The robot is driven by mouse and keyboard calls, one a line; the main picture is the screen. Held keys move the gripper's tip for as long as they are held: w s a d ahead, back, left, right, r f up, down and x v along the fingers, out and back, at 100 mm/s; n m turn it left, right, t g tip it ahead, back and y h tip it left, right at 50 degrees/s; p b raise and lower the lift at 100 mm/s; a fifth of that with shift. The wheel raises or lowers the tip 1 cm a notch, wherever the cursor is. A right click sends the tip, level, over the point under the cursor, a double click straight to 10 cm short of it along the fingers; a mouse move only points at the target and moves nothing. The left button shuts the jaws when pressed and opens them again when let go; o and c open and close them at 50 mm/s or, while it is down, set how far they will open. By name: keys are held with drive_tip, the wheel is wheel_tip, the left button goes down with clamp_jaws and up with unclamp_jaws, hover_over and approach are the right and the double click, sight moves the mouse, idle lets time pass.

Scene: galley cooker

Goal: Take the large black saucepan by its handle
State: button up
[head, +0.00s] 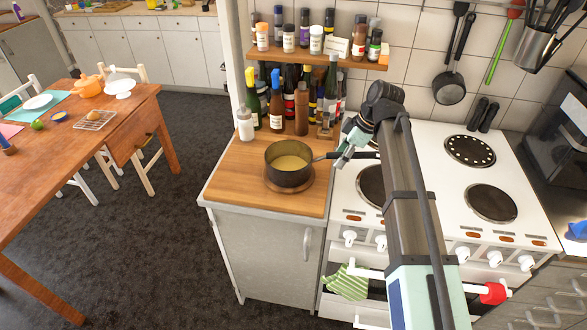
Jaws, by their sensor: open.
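The large black saucepan (287,171) stands on a round wooden board on the wooden counter, left of the cooker. It holds a yellowish liquid. Its dark handle (366,155) points right, toward the cooker. My gripper (343,157) is at the handle, close to the pan's rim, coming from the upper right. Its jaws are open. I cannot tell whether the handle lies between the fingers or just behind them. My arm hides part of the cooker behind it.
The white cooker (432,160) has several dark hotplates (492,203). Bottles (277,105) and a pepper mill (301,110) crowd the back of the counter (235,180), below a spice shelf (320,58). A striped towel (346,284) hangs on the oven rail. The counter's front left is clear.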

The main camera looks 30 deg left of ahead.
clamp_jaws()
